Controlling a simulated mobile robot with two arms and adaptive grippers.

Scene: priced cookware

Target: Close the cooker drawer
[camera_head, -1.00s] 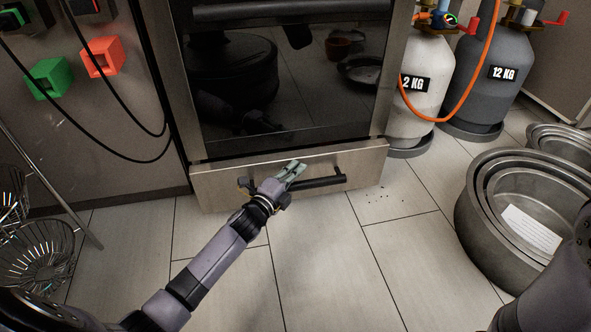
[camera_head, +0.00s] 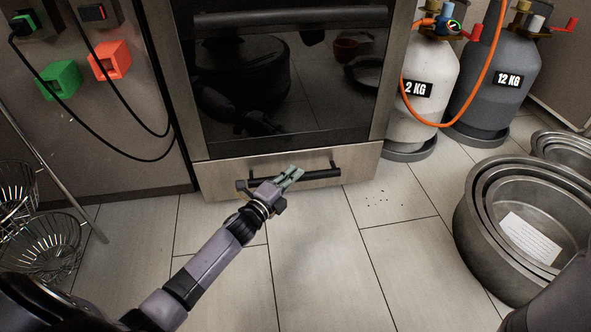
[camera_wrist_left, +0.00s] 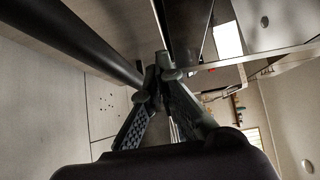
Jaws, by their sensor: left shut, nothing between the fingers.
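The cooker drawer (camera_head: 225,181) is the metal front panel at the bottom of the cooker (camera_head: 290,80), under the dark glass door. It sits about flush below the door. Its black bar handle (camera_head: 322,174) runs across the front. My left gripper (camera_head: 294,174) is shut and empty, at the front of the drawer beside the handle, hiding part of it. In the left wrist view the gripper's fingertips (camera_wrist_left: 160,72) are together, and the dark handle bar (camera_wrist_left: 90,45) runs close by at the upper left. I cannot tell whether they touch. My right gripper is not in view.
Gas cylinders (camera_head: 425,95) stand right of the cooker. Nested metal pots (camera_head: 475,235) are on the floor at right, wire baskets (camera_head: 45,245) at left. Black cables (camera_head: 115,158) hang by the left cabinet. The tiled floor (camera_head: 320,265) before the drawer is clear.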

